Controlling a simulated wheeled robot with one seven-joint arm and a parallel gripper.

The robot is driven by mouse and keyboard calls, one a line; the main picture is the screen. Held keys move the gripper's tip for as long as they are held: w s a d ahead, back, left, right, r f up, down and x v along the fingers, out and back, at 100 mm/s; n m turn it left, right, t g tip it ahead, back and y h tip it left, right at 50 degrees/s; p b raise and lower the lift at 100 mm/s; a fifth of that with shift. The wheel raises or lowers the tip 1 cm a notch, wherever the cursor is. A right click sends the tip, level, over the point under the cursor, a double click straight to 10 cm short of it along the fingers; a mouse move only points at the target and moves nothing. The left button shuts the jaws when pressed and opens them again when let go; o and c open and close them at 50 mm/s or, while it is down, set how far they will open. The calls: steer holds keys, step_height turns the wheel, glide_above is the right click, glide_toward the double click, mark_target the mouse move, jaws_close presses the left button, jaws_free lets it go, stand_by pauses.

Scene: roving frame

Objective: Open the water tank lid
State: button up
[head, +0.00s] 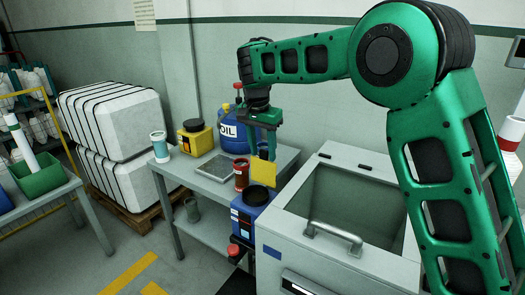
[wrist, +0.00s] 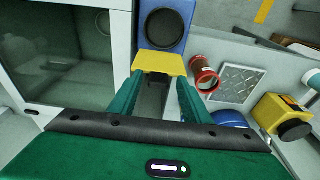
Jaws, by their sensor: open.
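The water tank is a blue box (head: 243,222) with a black round fitting on its top, just left of the large grey cabinet. Its yellow lid (head: 264,171) stands raised at the back edge of the tank's top. In the wrist view the lid (wrist: 160,63) shows just beyond my fingertips, with the blue tank top (wrist: 183,12) and black round fitting (wrist: 165,29) past it. My gripper (head: 263,153) is open and points down, directly above the lid. My gripper's fingers (wrist: 160,82) are spread, with nothing held. Whether a fingertip touches the lid I cannot tell.
A red can (head: 241,174), a metal grid plate (head: 217,167), a blue OIL drum (head: 228,127), a yellow container (head: 195,138) and a white-blue cup (head: 160,146) stand on the grey bench left of the tank. The grey cabinet (head: 310,255) with a bar handle stands close on the right.

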step_height(320, 180, up, 10)
steer(key=s, duration=0.1)
steer(key=shift+s+a+r, duration=0.25)
steer(key=shift+a, duration=0.2)
